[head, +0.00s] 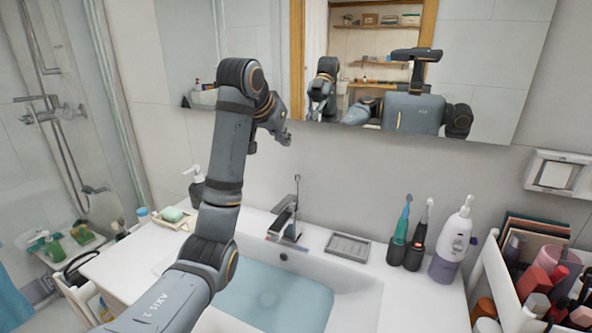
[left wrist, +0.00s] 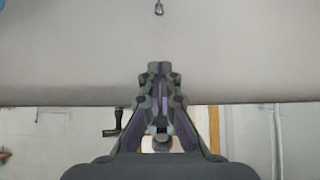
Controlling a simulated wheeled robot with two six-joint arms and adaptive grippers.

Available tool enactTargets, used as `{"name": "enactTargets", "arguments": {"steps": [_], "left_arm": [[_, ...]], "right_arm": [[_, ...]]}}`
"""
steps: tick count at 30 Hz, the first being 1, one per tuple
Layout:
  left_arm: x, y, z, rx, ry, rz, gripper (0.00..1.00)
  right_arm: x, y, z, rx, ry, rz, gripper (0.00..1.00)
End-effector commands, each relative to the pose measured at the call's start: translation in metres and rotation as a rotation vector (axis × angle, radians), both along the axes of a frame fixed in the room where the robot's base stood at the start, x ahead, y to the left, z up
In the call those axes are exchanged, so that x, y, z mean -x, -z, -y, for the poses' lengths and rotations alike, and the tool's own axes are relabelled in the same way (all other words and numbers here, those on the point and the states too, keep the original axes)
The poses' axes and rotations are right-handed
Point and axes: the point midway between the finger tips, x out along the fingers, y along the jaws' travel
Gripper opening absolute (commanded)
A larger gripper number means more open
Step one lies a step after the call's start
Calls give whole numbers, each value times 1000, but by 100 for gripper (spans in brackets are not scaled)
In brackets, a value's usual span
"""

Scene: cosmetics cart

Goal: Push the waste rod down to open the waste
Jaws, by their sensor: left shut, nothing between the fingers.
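The waste rod (head: 297,190) is a thin upright metal rod with a small knob on top, standing just behind the faucet (head: 286,217). The basin (head: 345,290) in front holds bluish water. My left gripper (head: 286,138) is in the air near the wall, above the rod's knob and slightly to its left in the head view, not touching it. Its fingers are shut with nothing between them, and they also show together in the left wrist view (left wrist: 160,70). A small metal knob, likely the rod's top (left wrist: 159,8), shows at that view's upper edge. My right gripper is not in view.
A mirror (head: 470,60) hangs close behind my left gripper and shows my reflection. A grey soap tray (head: 348,247), two electric toothbrushes (head: 400,235) and a lotion bottle (head: 453,243) stand right of the faucet.

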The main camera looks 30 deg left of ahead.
Motion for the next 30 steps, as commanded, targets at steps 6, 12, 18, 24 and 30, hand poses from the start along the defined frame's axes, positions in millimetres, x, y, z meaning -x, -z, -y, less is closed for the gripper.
{"name": "enactTargets", "arguments": {"steps": [6,12,18,24,30], "left_arm": [[-9,9,0,0,0,-3,0],[-36,37,-2,0,1,-5,0],[-67,67,-3,1,1,-5,0],[-71,99,-4,-1,-1,-3,0],[-71,110,-4,-1,-1,0,0]], "right_arm": [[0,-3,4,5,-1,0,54],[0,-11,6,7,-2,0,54],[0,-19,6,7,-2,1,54],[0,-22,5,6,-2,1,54],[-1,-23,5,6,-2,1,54]]}}
